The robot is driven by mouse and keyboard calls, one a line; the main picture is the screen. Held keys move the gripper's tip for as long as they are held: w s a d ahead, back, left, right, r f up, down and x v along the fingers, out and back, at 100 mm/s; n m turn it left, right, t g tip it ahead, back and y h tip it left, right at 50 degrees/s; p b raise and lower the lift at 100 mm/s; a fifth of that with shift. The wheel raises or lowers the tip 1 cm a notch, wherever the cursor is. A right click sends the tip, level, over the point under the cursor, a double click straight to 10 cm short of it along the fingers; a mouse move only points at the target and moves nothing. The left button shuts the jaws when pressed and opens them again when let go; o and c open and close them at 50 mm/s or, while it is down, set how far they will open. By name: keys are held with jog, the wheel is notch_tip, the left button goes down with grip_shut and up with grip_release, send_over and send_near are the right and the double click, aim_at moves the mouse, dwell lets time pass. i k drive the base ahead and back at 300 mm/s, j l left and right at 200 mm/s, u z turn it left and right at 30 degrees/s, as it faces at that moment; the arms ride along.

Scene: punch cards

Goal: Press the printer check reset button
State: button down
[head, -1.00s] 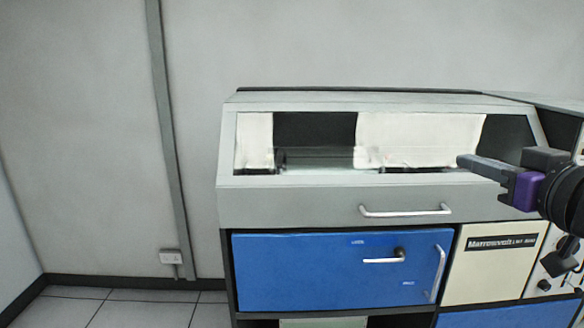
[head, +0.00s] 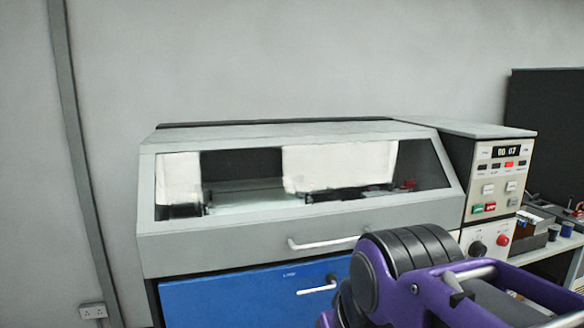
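The printer (head: 290,240) is a wide grey cabinet with a sloping window; white paper shows inside. To its right stands a cream control panel (head: 482,170) with a lit display (head: 505,152) reading about 00 07. Below the display are a row of small indicators, one lit red (head: 508,164), and pale square buttons (head: 488,189). The labels are too small to read, so I cannot tell which is check reset. My purple and black arm fills the lower right; my gripper's fingers are not visible.
A black knob (head: 477,249) and a round red button (head: 503,240) sit on the lower panel, partly behind my arm. A chrome handle (head: 325,242) juts from the printer front above a blue door (head: 240,300). A cluttered bench (head: 560,246) stands at right.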

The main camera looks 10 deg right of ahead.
aim_at(512, 203)
jog(key=z, duration=1.6)
